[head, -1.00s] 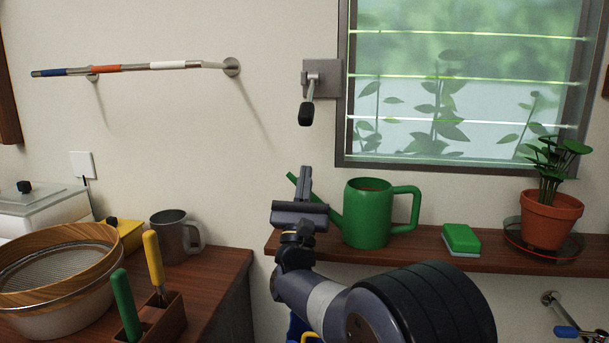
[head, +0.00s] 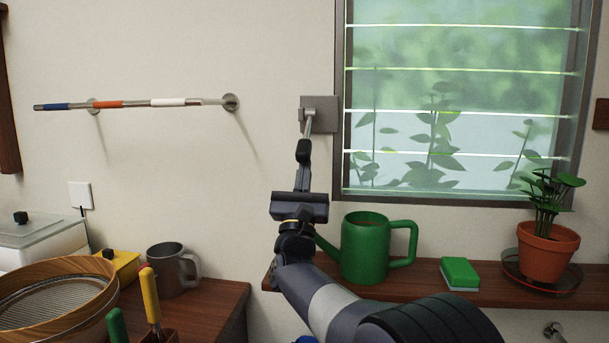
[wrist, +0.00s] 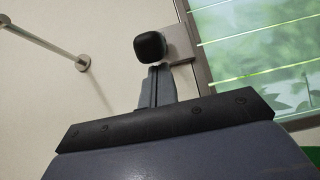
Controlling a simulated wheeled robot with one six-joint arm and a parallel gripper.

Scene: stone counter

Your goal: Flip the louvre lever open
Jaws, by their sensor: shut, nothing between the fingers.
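The louvre lever (head: 304,150) hangs down from a grey wall plate (head: 326,112) at the left edge of the louvre window (head: 455,95). It has a metal stem and a black knob at its lower end. In the wrist view the black knob (wrist: 150,46) shows just beyond my fingertips, with the plate (wrist: 180,42) behind it. My gripper (head: 303,172) is shut and empty, pointing up, its tips right below the knob; it also shows in the wrist view (wrist: 156,72). I cannot tell whether the tips touch the knob.
A green watering can (head: 364,248) stands on the wooden shelf (head: 410,290), close right of my arm. A sponge (head: 459,274) and a potted plant (head: 547,248) are further right. A striped rail (head: 135,103) is on the wall at left; bare wall lies between.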

